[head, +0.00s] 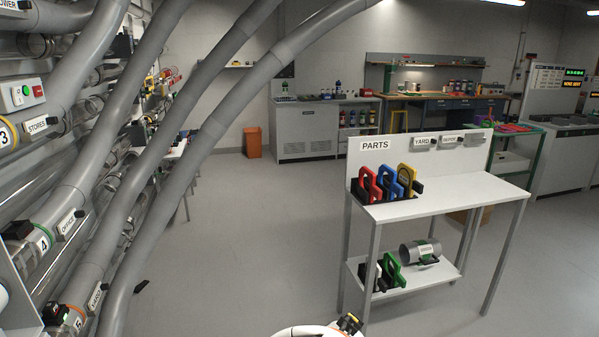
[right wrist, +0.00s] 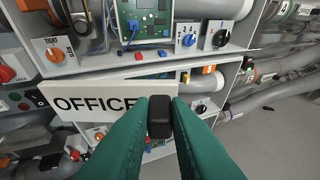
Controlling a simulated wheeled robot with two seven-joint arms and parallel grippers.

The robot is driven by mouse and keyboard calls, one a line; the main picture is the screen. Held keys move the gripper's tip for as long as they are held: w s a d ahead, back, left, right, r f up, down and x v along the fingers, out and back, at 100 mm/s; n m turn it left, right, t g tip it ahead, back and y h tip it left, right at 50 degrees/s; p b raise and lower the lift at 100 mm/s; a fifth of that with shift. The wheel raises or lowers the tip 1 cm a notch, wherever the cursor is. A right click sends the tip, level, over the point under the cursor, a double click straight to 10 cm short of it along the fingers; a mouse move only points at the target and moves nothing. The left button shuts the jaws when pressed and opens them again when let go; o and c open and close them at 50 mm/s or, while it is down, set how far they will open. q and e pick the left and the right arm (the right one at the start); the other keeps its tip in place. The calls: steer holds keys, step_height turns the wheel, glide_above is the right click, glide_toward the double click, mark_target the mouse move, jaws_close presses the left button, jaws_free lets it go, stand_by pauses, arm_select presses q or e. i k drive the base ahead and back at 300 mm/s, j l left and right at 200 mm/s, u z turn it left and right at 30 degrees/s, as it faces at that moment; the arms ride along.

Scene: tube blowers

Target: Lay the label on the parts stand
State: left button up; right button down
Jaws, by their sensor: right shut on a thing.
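My right gripper (right wrist: 160,112) shows in the right wrist view with teal fingers shut on the black tab of a white label (right wrist: 92,102). The label reads OFFICE in black letters, and the fingers and tab cover its right end. The parts stand (head: 448,199) is at the right of the head view, a white table with thin grey legs and a back board marked PARTS. My left gripper is not in view, and I cannot make out the held label in the head view.
Red, blue and yellow pieces (head: 388,183) stand at the stand's left end; its top's right part is bare. The lower shelf holds a grey canister (head: 420,250) and a green piece. Thick grey tubes (head: 190,150) fill the left. The floor between is clear.

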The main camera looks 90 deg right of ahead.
mark_target(469, 190)
steer(key=k+l+z, duration=0.15)
steer(key=l+z, duration=0.25)
steer(key=k+l+z, duration=0.1)
steer(key=l+z, duration=0.2)
steer(key=z, duration=0.15)
steer(key=l+z, duration=0.8)
steer(key=i+l+z, duration=0.1)
steer(key=l+z, duration=0.3)
steer(key=i+l, duration=0.15)
steer(key=l, duration=0.3)
steer(key=i+l+z, duration=0.1)
steer(key=l, duration=0.3)
steer(key=i+l, duration=0.15)
steer(key=l, duration=0.3)
steer(key=i+l+z, duration=0.1)
steer(key=l, duration=0.3)
steer(key=i+l, duration=0.2)
steer(key=l, duration=0.2)
steer(key=i+l+z, duration=0.1)
steer(key=l, duration=0.3)
steer(key=i+l, duration=0.2)
steer(key=l, duration=0.2)
steer(key=i+l+z, duration=0.1)
steer(key=l, duration=0.3)
steer(key=i, duration=0.1)
